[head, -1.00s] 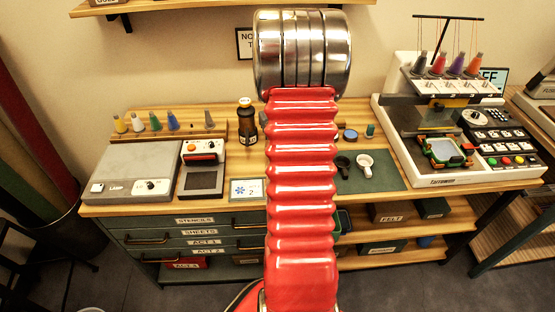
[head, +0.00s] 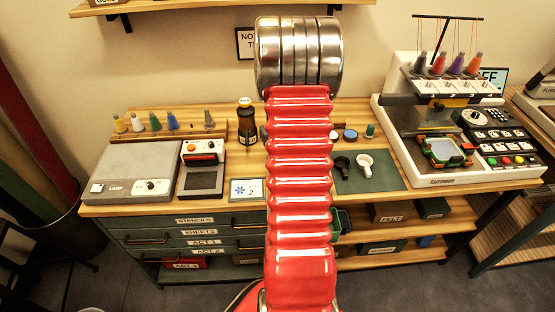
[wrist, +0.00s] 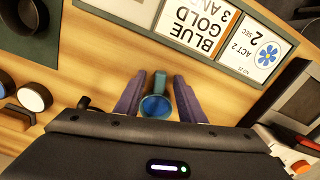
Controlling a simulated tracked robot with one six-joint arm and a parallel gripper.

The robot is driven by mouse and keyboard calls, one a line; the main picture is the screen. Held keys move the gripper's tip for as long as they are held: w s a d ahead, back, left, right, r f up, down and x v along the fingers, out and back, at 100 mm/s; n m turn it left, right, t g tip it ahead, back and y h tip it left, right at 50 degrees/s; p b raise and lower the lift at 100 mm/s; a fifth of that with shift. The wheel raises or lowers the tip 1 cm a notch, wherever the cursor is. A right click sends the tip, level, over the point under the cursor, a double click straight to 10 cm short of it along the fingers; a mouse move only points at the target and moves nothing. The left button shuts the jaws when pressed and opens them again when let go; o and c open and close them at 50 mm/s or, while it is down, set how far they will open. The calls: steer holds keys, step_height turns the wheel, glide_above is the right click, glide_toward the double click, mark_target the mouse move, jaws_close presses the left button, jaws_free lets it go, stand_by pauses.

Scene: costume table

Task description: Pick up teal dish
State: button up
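The teal dish (wrist: 155,107) shows in the wrist view, with a blue inside and a small handle pointing away from my gripper body. It lies between the two purple-grey fingers of my gripper (wrist: 158,92). The fingers stand apart, one on each side of the dish; a narrow gap shows on the right, and contact on the left cannot be told. In the head view my red arm hides the dish and the fingers.
A card stand (wrist: 195,30) stands beyond the fingertips. Round jars (wrist: 34,97) are at the wrist view's left. In the head view, black (head: 342,165) and white (head: 364,164) dishes sit on a green mat (head: 385,177). A dark bottle (head: 246,120) stands left of my arm.

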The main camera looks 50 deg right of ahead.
steer(key=shift+c, duration=0.6)
jaws_close()
